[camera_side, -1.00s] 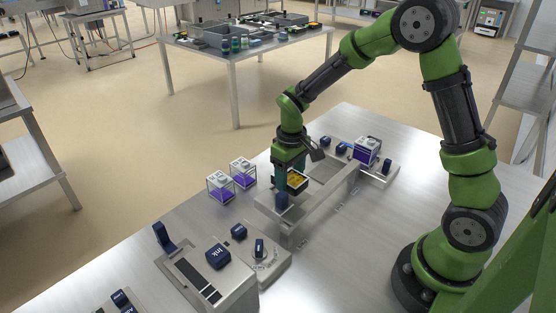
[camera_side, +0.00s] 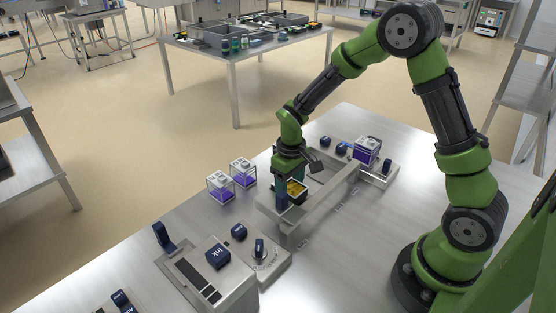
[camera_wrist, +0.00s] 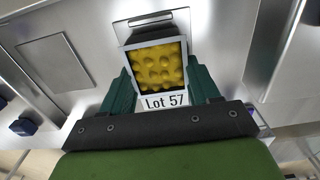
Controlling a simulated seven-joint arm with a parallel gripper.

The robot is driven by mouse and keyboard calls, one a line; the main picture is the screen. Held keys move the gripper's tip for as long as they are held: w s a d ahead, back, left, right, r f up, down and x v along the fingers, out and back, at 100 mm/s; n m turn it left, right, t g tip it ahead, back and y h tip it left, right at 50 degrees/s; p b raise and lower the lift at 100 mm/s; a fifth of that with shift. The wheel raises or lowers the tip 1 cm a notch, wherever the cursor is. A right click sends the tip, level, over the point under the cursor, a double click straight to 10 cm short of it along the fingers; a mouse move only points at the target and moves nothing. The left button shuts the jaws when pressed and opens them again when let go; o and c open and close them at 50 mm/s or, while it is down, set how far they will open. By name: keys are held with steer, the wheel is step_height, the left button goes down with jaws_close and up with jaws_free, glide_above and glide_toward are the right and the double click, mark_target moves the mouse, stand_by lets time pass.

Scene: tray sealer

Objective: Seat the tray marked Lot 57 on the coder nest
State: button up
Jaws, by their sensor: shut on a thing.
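The tray marked Lot 57 (camera_wrist: 157,68) is a dark, pale-rimmed tray of yellow pieces, with its white label (camera_wrist: 166,101) facing my wrist camera. My gripper (camera_wrist: 162,88) is shut on it, one dark green finger on each side. In the side view the tray (camera_side: 296,190) is low, within the near part of the grey metal station (camera_side: 322,205) where the coder nest appears to be. I cannot tell whether the tray touches the nest.
Two clear boxes with purple contents (camera_side: 221,188) (camera_side: 243,173) stand left of the station. A similar purple box (camera_side: 366,152) is at its far end. A panel with a dark blue ink block (camera_side: 217,255) and a knob (camera_side: 259,248) lies in front. The station's long rail runs close beside my gripper.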

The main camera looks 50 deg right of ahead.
steer(key=shift+f, duration=0.1)
steer(key=o, duration=1.2)
steer(key=shift+r, duration=4)
